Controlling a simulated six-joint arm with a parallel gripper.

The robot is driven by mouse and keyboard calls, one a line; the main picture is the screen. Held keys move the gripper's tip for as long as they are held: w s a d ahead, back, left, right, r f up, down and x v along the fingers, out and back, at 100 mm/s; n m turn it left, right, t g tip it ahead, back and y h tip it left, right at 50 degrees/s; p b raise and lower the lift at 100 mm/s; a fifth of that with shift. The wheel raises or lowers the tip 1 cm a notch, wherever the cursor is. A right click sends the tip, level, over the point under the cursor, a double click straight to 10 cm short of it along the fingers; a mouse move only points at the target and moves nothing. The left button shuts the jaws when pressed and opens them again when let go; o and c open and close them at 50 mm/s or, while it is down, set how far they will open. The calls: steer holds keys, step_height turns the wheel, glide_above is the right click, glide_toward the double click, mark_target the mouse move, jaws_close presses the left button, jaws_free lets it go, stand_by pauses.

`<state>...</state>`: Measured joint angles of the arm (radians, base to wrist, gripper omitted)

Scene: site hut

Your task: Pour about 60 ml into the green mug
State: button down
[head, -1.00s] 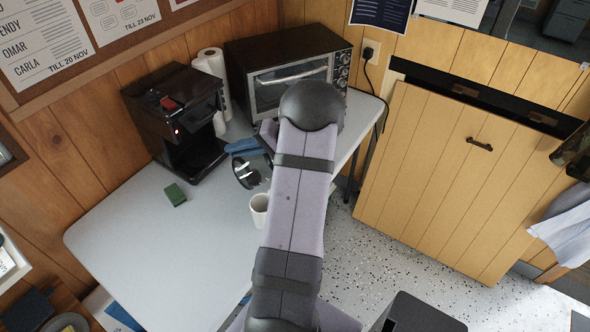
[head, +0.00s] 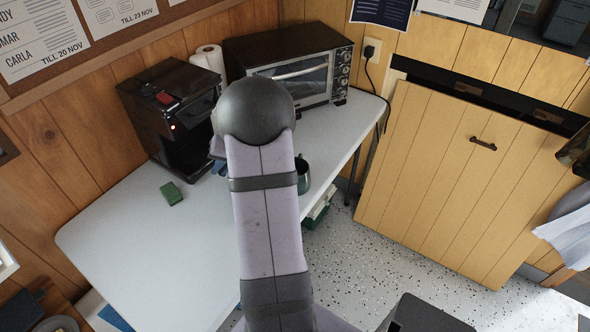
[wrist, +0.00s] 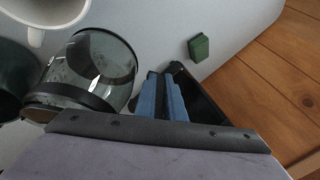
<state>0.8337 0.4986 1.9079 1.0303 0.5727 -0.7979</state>
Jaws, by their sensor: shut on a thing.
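The green mug (head: 303,176) stands on the table just right of my arm in the head view. Its dark side shows at the left edge of the wrist view (wrist: 14,78). The glass carafe (wrist: 95,65) is beside it in the wrist view, with a dark band around it. My gripper (wrist: 165,95), with blue finger pads, is shut on the carafe's black handle. The carafe's tilt and how much liquid it holds are unclear. My arm hides the carafe in the head view. A white mug (wrist: 45,12) is beyond the carafe in the wrist view.
The black coffee machine (head: 172,112) and toaster oven (head: 300,70) stand at the back of the table (head: 150,255), with a paper roll (head: 209,58) between them. A green sponge (head: 171,193) lies at left. The table's front left is clear.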

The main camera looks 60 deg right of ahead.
steer(key=shift+w+a+f+g+p, duration=0.15)
steer(key=shift+w+a+g+p, duration=0.2)
steer(key=shift+p, duration=0.3)
steer(key=f+g+h+p, duration=0.1)
steer(key=p, duration=0.3)
steer(key=w+a+f+g+h+p, duration=0.1)
steer(key=f+p, duration=0.1)
steer(key=p, duration=0.2)
steer(key=shift+w+a+n, duration=0.15)
steer(key=shift+n, duration=0.25)
steer(key=shift+w+f+h+p, duration=0.1)
steer(key=shift+f+h+p, duration=0.15)
steer(key=shift+p, duration=0.95)
steer(key=p, duration=0.4)
steer(key=shift+f+g+h+p, duration=0.25)
steer(key=shift+f+p, duration=0.05)
steer(key=shift+f, duration=0.05)
steer(key=p, duration=0.3)
steer(key=shift+w+f+p, duration=0.15)
steer(key=shift+w+p, duration=0.2)
steer(key=shift+w, duration=0.05)
steer(key=p, duration=0.2)
steer(key=shift+w+f+p, duration=0.1)
steer(key=shift+f+p, duration=0.05)
steer(key=shift+p, duration=0.25)
steer(key=p, duration=0.2)
steer(key=shift+a+f+g+h+p, duration=0.1)
steer(key=shift+f+g+h+p, duration=0.1)
steer(key=shift+g+h+p, duration=0.1)
